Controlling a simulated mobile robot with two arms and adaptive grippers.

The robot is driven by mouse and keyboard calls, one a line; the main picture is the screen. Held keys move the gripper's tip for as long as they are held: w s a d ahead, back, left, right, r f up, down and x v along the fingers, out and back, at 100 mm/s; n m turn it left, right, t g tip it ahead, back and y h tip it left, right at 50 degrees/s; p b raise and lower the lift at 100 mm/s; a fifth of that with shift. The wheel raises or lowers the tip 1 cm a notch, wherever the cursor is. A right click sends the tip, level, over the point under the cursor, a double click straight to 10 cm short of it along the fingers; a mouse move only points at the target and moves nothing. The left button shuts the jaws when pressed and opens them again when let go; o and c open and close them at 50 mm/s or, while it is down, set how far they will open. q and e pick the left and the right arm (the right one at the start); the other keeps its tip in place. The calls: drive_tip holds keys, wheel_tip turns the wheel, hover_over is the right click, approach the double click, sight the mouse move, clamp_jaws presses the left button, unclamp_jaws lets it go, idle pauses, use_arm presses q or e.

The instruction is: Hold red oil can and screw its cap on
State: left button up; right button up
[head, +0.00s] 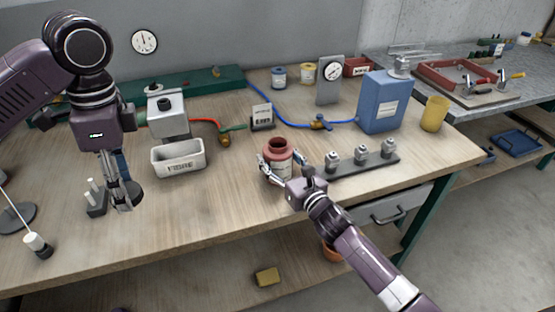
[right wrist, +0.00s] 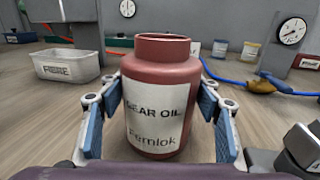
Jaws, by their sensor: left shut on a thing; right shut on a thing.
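The red oil can (head: 278,156) stands upright on the workbench in the head view. In the right wrist view, the can (right wrist: 160,95) shows a "GEAR OIL" label and an open mouth with no cap on it. My right gripper (head: 277,172) is shut on the can, a finger on each side of its body. My left gripper (head: 123,207) points down over the left part of the bench, well apart from the can. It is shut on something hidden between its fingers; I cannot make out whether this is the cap.
A white "FIBRE" bin (head: 178,158) stands between my grippers. A dark rail with several metal fittings (head: 361,157) lies right of the can. A blue canister (head: 381,103) and a yellow cup (head: 434,113) stand further right.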

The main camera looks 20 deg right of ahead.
use_arm(q)
drive_tip(key=shift+r+p, duration=0.7)
drive_tip(key=shift+p, duration=0.05)
use_arm(e)
wheel_tip(320, 180, up, 20)
